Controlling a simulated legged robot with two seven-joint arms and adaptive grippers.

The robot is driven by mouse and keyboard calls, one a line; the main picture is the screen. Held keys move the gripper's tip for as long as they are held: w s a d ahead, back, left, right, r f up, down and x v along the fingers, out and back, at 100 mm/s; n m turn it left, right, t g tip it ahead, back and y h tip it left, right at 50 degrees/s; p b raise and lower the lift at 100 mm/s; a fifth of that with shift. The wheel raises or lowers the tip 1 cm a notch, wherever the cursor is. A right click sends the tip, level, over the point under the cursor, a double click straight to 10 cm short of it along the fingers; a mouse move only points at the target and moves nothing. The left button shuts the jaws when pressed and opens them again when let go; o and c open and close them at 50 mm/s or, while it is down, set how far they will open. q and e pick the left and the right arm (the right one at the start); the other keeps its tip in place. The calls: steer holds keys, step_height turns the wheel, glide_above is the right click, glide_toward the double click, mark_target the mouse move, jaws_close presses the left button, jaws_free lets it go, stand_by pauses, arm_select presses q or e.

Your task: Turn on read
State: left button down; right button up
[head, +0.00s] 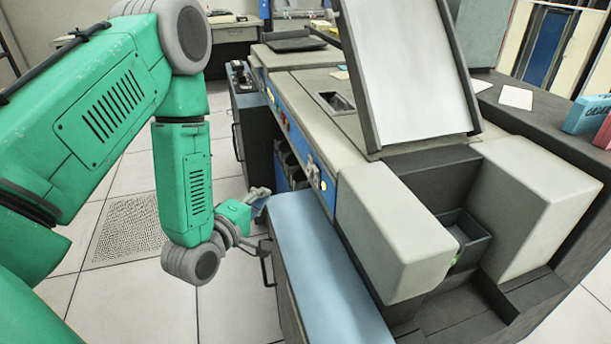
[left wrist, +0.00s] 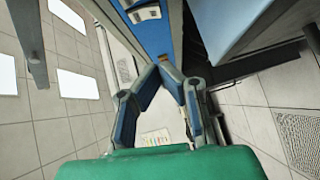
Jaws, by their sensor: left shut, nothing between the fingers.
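The punch card machine (head: 385,235) stands at centre and right. Its blue front panel (head: 292,138) carries small coloured buttons and a pale round part (head: 314,172) near its lower end. I cannot read any label or tell which control is read. My left gripper (head: 262,196) is in front of this panel, by the corner of a blue-topped cabinet. My right gripper is out of view.
The blue-topped cabinet (head: 320,270) juts out below the panel. A tilted pale plate (head: 405,70) rises from the machine top. Cards (head: 515,97) and coloured boxes (head: 588,113) lie at right. Tiled floor (head: 130,290) is open at left.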

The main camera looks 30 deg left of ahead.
arm_select(q)
steer(key=b, duration=0.1)
glide_toward(309, 165)
steer(key=w+a, duration=0.1)
steer(key=w+a+f, duration=0.1)
steer(key=w, duration=0.1)
steer(key=w+a+f, duration=0.1)
steer(key=a, duration=0.1)
steer(key=shift+w+a+f, duration=0.1)
steer(key=shift+w+f, duration=0.15)
steer(key=shift+w, duration=0.1)
steer(key=shift+w+d+f, duration=0.2)
steer(key=shift+w+d, duration=0.6)
steer(key=shift+w, duration=0.15)
steer(key=shift+w+d+f+b, duration=0.1)
steer(key=shift+w+d+b, duration=0.25)
steer(key=shift+w, duration=0.15)
